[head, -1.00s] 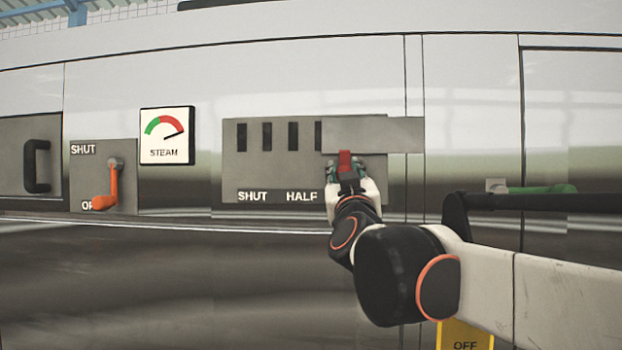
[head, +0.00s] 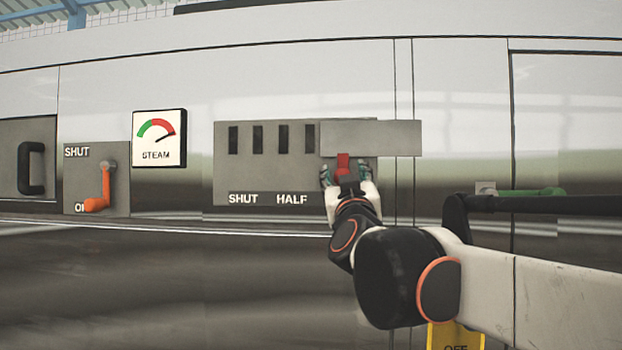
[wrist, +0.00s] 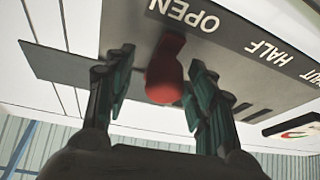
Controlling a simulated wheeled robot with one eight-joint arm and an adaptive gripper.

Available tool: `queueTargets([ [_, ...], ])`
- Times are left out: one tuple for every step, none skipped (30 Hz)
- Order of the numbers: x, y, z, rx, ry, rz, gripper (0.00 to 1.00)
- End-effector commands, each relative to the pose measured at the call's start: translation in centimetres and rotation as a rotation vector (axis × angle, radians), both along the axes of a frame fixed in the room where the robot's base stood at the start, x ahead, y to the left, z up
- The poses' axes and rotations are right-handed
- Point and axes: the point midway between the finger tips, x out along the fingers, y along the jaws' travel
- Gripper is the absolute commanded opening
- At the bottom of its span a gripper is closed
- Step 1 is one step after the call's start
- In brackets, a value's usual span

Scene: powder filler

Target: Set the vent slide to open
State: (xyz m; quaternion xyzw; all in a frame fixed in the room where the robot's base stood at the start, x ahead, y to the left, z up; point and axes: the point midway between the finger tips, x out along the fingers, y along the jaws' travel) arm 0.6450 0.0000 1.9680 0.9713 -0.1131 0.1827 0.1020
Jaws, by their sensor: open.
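The vent slide is a flat grey plate (head: 372,138) on the vent panel (head: 222,172). It stands at the right, sticking out past the panel's right edge, and several dark slots are uncovered to its left. Its red handle (head: 343,165) hangs below the plate; in the wrist view the red handle (wrist: 166,72) lies between the fingers, near the word OPEN. My gripper (head: 344,176) is open around the handle, with a gap visible on both sides in the wrist view (wrist: 160,85). In the head view my arm hides the OPEN label; SHUT and HALF show.
A steam gauge (head: 159,138) and an orange lever (head: 104,188) on a SHUT-marked plate are to the left. A black handle (head: 24,168) is at the far left. A green handle (head: 545,193) is at the right, partly behind my arm. A yellow OFF tag (head: 455,338) is below.

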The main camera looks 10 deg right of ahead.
Motion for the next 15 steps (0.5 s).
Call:
queueTargets([
  [0.0, 0.0, 0.0, 0.000, 0.000, 0.000, 0.50],
  [0.0, 0.0, 0.0, 0.000, 0.000, 0.000, 0.50],
  [-0.2, 0.1, -0.1, 0.000, 0.000, 0.001, 0.50],
  [-0.3, 0.1, -0.1, 0.000, 0.000, 0.001, 0.50],
  [-0.5, 0.1, -0.2, 0.000, 0.000, 0.001, 0.50],
  [-0.8, 0.2, -0.3, 0.000, 0.000, 0.001, 0.50],
  [-1.1, 0.3, -0.4, 0.000, 0.000, 0.001, 0.50],
  [-1.5, 0.3, -0.6, -0.001, -0.001, 0.001, 0.50],
  [-2.1, 0.4, -0.8, -0.001, -0.001, 0.001, 0.50],
  [-2.5, 0.6, -1.1, 0.000, -0.001, 0.001, 0.50],
  [-3.1, 0.7, -1.3, 0.001, -0.001, 0.002, 0.50],
  [-3.8, 0.8, -1.6, 0.000, -0.001, 0.002, 0.50],
  [-4.3, 0.9, -1.8, 0.000, -0.001, 0.002, 0.50],
  [-4.8, 1.0, -2.0, 0.000, 0.000, 0.002, 0.50],
  [-5.6, 1.2, -2.3, 0.000, 0.000, 0.002, 0.50],
])
